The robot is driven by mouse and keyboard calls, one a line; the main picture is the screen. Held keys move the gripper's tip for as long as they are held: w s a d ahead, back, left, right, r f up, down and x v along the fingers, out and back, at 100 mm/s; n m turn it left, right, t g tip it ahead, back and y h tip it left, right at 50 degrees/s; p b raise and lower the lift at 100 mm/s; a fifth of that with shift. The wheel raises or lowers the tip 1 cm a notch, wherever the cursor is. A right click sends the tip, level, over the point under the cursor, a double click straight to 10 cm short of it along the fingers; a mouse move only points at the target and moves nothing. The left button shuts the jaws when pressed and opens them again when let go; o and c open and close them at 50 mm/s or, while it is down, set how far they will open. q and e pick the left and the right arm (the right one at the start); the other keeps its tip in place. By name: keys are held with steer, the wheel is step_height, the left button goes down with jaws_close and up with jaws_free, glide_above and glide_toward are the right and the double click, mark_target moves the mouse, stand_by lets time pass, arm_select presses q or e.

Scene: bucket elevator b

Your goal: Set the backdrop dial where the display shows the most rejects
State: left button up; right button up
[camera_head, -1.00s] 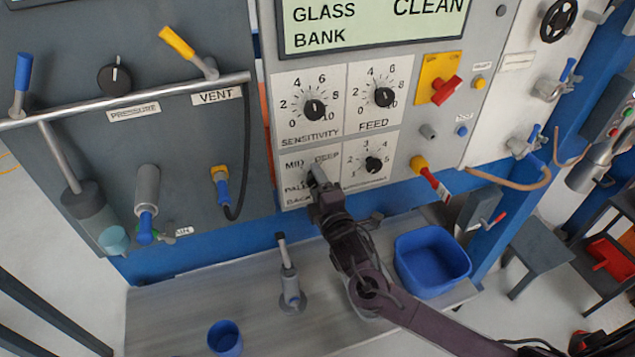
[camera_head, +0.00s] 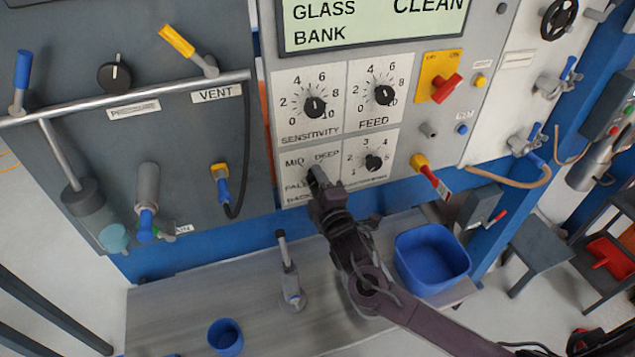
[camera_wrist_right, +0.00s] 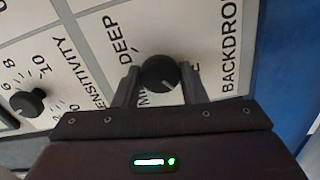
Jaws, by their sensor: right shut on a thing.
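The backdrop dial (camera_wrist_right: 160,74) is a black round knob on a white plate with the words DEEP, MID and a partly hidden PALE around it. My right gripper (camera_wrist_right: 158,88) has its two fingers around the knob, one on each side, and is shut on it. In the head view the right gripper (camera_head: 318,178) covers most of this dial. A short pale mark shows on the knob's face; which word it points at is unclear. The display (camera_head: 370,22) reads GLASS BANK and CLEAN; its top is cut off and no reject count shows. My left gripper is not in view.
The sensitivity dial (camera_head: 314,107), feed dial (camera_head: 384,96) and a smaller dial (camera_head: 373,162) sit close by on the panel. A red switch (camera_head: 446,88) is to the right. A blue bin (camera_head: 432,262) and blue cup (camera_head: 225,337) stand on the bench below.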

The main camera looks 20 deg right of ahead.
steer(key=m, duration=1.1)
steer(key=shift+f+m, duration=0.15)
steer(key=shift+m, duration=0.15)
steer(key=m, duration=0.4)
steer(key=shift+m, duration=0.3)
steer(key=o, duration=1)
steer(key=shift+s, duration=0.1)
